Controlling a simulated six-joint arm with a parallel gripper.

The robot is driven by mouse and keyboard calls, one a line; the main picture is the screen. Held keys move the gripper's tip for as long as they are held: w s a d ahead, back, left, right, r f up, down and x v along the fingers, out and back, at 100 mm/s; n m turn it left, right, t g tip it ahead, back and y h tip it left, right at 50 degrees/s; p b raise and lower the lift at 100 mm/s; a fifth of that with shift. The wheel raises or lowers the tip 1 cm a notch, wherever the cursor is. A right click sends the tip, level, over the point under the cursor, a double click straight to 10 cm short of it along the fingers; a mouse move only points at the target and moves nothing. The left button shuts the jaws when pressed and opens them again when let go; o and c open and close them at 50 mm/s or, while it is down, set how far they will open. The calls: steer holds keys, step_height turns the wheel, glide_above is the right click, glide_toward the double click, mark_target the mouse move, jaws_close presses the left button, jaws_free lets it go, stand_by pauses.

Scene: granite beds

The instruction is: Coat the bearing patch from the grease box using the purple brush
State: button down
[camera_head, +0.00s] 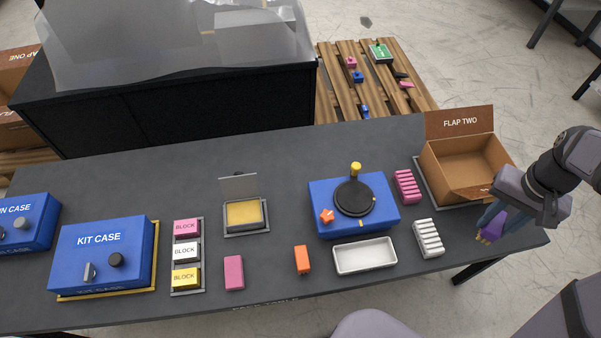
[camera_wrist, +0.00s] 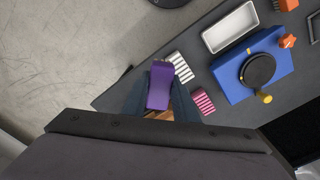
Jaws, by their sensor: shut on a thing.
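My gripper (camera_head: 492,219) is at the right end of the dark table, beside the open cardboard box. It is shut on the purple brush (camera_head: 494,229), whose tan tip points down and left. In the wrist view the purple brush (camera_wrist: 160,82) sits between the two fingers of my gripper (camera_wrist: 160,98). The grease box (camera_head: 243,213) stands left of the table's middle, with its grey lid up and a yellow filling showing. I cannot tell for sure which surface is the bearing patch; a black round disc (camera_head: 354,197) sits on a blue block (camera_head: 322,193).
A cardboard box marked FLAP TWO (camera_head: 452,158), a white ribbed block (camera_head: 428,238) and a pink ribbed block (camera_head: 407,187) are near my gripper. A white tray (camera_head: 365,256), an orange block (camera_head: 302,260), a pink block (camera_head: 233,273) and blue KIT CASE (camera_head: 101,252) lie further left.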

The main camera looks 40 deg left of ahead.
steer(key=shift+a+r, duration=0.1)
steer(key=shift+a, duration=0.1)
steer(key=s+a+f+n+p, duration=0.2)
steer(key=a+f+p, duration=0.15)
steer(key=a, duration=0.45)
steer(key=s+a+f+n+p, duration=0.2)
steer(key=a+f+n+p, duration=0.15)
steer(key=a, duration=0.45)
steer(key=w+a+f+m, duration=0.1)
steer(key=w+a+m, duration=0.3)
steer(key=w, duration=0.3)
steer(key=shift+w+a+f+m+b, duration=0.2)
steer(key=shift+f+m+b, duration=0.1)
steer(key=shift+m, duration=0.45)
